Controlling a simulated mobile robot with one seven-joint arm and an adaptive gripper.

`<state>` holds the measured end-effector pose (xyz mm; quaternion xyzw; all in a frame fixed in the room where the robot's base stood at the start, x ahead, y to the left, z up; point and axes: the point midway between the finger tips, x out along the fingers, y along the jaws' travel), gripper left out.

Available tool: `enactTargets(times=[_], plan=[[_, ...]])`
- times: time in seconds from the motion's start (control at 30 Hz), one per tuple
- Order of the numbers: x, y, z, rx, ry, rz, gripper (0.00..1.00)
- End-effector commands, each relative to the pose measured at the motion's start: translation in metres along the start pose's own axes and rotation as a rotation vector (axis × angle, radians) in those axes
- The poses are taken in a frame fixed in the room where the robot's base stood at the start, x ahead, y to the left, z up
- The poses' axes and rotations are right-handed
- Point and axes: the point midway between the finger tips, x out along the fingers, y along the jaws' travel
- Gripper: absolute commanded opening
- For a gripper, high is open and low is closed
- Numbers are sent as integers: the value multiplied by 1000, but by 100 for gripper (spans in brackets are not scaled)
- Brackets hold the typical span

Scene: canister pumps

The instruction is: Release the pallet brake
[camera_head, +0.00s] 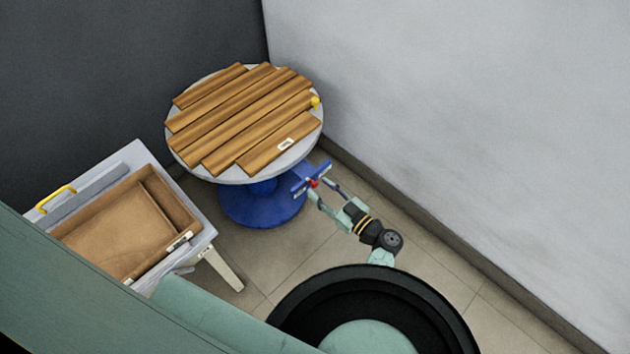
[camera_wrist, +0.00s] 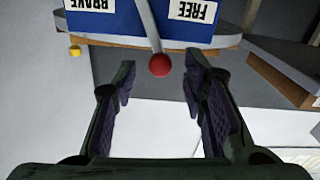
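The brake lever ends in a red ball knob (camera_wrist: 160,65), also in the head view (camera_head: 313,183). Its pale rod (camera_wrist: 148,25) slants slightly toward the FREE side of a blue plate (camera_wrist: 140,22). The plate carries a BRAKE label (camera_wrist: 88,4) on the left and a FREE label (camera_wrist: 193,10) on the right, both upside down in the wrist view. The plate (camera_head: 304,187) is beside the blue pedestal of a round plank-topped table (camera_head: 173,148). My gripper (camera_wrist: 160,78) is open, its fingers on either side of the knob, with visible gaps. Exact depth is unclear.
The round table's rim overhangs near my gripper, with a small yellow part (camera_head: 316,102) on it. A grey cabinet with an open brown drawer (camera_head: 125,225) and yellow handle (camera_head: 56,199) stands left. A pale wall (camera_head: 470,120) rises right; floor (camera_head: 330,265) between is clear.

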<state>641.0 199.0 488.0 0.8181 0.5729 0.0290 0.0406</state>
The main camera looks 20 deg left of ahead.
Motion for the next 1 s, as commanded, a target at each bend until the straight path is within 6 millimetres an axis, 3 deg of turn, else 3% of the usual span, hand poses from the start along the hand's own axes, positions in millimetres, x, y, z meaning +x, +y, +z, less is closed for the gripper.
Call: enactTargets(times=[0.2,0.57,1.0], plan=[[27,0,-1,1,0,-2,39],[32,0,0,0,-1,-1,39],[32,0,0,0,-1,-1,10]])
